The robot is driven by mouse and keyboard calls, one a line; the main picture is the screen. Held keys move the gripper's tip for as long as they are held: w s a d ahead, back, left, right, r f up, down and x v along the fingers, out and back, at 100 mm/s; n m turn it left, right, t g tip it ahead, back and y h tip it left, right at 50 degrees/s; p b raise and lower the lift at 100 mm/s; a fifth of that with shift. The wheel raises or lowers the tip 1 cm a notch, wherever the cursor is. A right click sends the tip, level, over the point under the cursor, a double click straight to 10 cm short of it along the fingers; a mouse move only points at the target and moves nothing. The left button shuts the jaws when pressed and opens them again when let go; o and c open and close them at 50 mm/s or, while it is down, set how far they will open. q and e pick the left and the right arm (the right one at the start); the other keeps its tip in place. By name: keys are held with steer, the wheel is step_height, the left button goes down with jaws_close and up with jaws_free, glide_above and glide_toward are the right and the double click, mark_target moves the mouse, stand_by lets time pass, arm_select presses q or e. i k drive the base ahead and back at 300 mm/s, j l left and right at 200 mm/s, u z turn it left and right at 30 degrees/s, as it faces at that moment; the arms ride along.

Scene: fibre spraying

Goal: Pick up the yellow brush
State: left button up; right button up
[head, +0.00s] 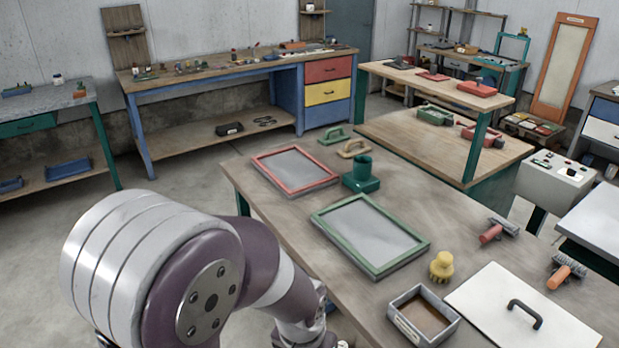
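A small yellow knob-shaped object, which looks like the yellow brush (441,266), stands upright on the wooden table (330,235) in the head view. It is right of the green-framed screen and behind the small open box. Nothing is touching it from above. My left arm comes in at the lower left, and its wrist runs off the bottom edge near the table's front. Its gripper fingers are out of the picture. My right arm and gripper are not seen.
Around the brush are a green-framed screen (370,234), a grey open box (423,317), a white board with a black handle (521,312), and red (496,230) and orange-handled (566,271) brushes. A red-framed screen (294,171) and a green holder (361,176) stand farther back.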

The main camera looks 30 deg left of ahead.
mark_target(442, 268)
steer(key=i+j, duration=0.65)
steer(key=j, duration=0.3)
steer(key=i+j, duration=0.35)
steer(key=j+u, duration=0.05)
steer(key=j, duration=0.1)
